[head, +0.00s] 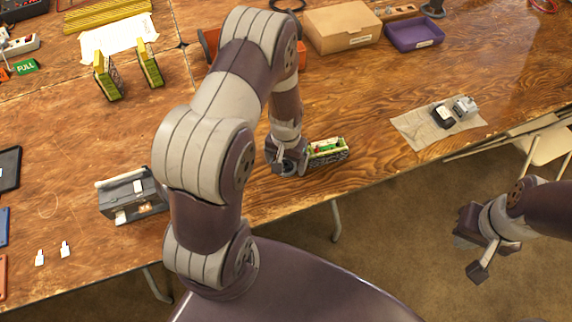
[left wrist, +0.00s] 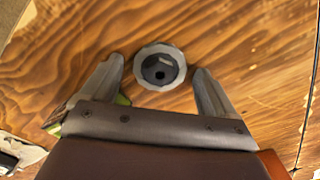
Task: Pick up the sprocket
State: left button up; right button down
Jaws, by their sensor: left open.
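The sprocket (left wrist: 161,68) shows in the left wrist view as a pale toothed ring with a dark hub, lying on the wooden table. My left gripper (left wrist: 159,72) is open, with one finger on each side of the sprocket and a gap on both sides. In the head view my left gripper (head: 286,162) is low over the table near its front edge, and I cannot make out the sprocket there. My right gripper (head: 471,257) looks open and empty, beyond the table's front edge over the floor.
A small open green-and-cream box (head: 327,150) stands close beside my left gripper. A grey toolbox (head: 133,196) is at the left. A cardboard box (head: 341,27) and a purple bin (head: 413,33) stand at the back.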

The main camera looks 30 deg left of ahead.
pick_arm(q)
jog(key=shift+s, duration=0.1)
jog(key=shift+r, duration=0.1)
jog(key=c, duration=1.1)
